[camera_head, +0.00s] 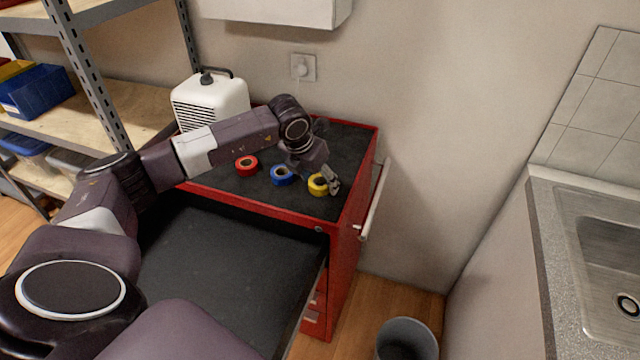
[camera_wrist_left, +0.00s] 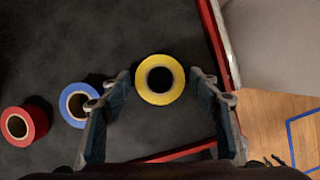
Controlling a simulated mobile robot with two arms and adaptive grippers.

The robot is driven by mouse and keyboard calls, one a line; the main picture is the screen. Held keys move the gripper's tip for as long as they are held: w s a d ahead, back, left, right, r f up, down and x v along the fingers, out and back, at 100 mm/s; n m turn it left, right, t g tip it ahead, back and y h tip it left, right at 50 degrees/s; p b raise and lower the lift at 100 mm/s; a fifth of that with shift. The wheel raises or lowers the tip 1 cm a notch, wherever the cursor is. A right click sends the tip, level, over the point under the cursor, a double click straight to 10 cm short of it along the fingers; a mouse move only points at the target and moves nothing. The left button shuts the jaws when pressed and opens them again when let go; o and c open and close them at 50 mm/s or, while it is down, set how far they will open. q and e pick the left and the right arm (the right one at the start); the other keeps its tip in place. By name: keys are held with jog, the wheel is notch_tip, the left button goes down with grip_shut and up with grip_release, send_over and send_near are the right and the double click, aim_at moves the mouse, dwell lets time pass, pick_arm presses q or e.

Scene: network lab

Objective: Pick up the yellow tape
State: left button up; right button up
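The yellow tape (camera_head: 317,185) is a roll lying on the dark top of the red cabinet, near its front right corner. In the left wrist view the yellow tape (camera_wrist_left: 160,80) is ahead of and between the two spread fingers. My left gripper (camera_head: 333,185) is just beside and above the tape in the head view. In the left wrist view the left gripper (camera_wrist_left: 163,105) is open, with nothing held. Clear gaps show between the tape and both fingers. My right gripper is not in view.
A blue tape (camera_head: 282,175) and a red tape (camera_head: 246,166) lie to the left on the red cabinet (camera_head: 350,215). A white heater-like box (camera_head: 210,100) stands behind. A wall is at the back, a sink (camera_head: 605,260) at right, and a grey bin (camera_head: 407,340) on the floor.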

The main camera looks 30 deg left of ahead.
pick_arm(q)
jog(key=c, duration=0.8)
